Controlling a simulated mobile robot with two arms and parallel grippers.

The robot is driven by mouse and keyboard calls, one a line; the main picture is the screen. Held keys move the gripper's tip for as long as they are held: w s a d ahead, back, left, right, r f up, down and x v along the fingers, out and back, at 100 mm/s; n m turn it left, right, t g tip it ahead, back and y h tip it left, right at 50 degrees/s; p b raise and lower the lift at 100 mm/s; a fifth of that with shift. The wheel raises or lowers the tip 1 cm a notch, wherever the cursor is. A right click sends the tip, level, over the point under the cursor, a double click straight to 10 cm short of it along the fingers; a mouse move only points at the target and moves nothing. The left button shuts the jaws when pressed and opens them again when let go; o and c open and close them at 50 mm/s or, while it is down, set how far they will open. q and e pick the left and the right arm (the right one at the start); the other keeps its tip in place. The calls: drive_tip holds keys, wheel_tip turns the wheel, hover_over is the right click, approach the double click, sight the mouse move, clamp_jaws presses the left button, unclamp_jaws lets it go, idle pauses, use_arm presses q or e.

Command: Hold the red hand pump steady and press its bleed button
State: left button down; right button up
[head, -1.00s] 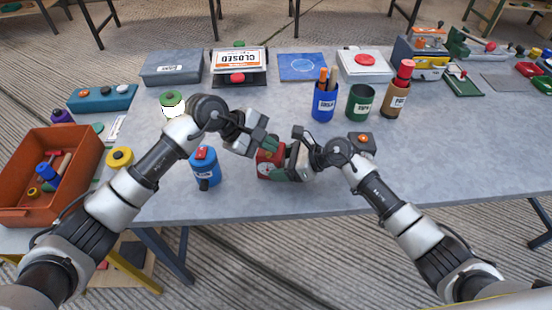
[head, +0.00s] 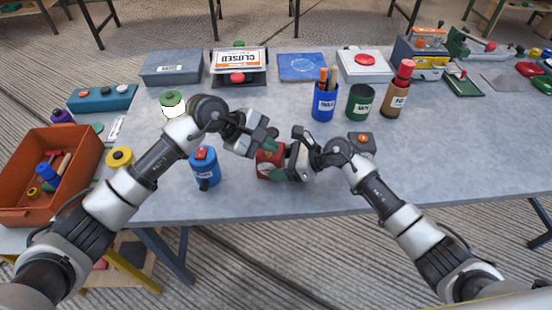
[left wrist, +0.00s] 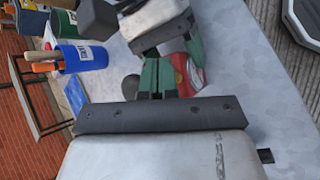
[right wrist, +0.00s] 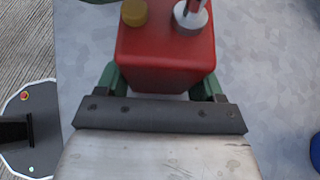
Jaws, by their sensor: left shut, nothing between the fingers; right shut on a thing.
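The red hand pump (head: 266,164) stands near the table's front edge, in front of my left gripper. My right gripper (head: 284,164) is shut on its body from the right. In the right wrist view the red pump body (right wrist: 166,58) sits between the green fingers (right wrist: 162,84). A round yellow button (right wrist: 134,12) and a grey round fitting with a red-and-white rod (right wrist: 190,18) show on its top. My left gripper (head: 271,138) is shut and empty, with its tips just above and behind the pump. In the left wrist view its closed fingers (left wrist: 158,78) partly cover the pump (left wrist: 190,75); contact cannot be told.
A blue canister (head: 205,170) stands left of the pump, below my left arm. A small dark box with an orange button (head: 361,141) is behind my right arm. Blue (head: 323,107), green (head: 360,105) and brown (head: 395,98) holders stand behind.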

sight(269, 156)
use_arm(q)
drive_tip(key=shift+r, duration=0.2)
drive_tip(key=shift+r, duration=2.95)
use_arm(e)
drive_tip(key=o, duration=0.8)
drive_tip(key=shift+d, duration=0.1)
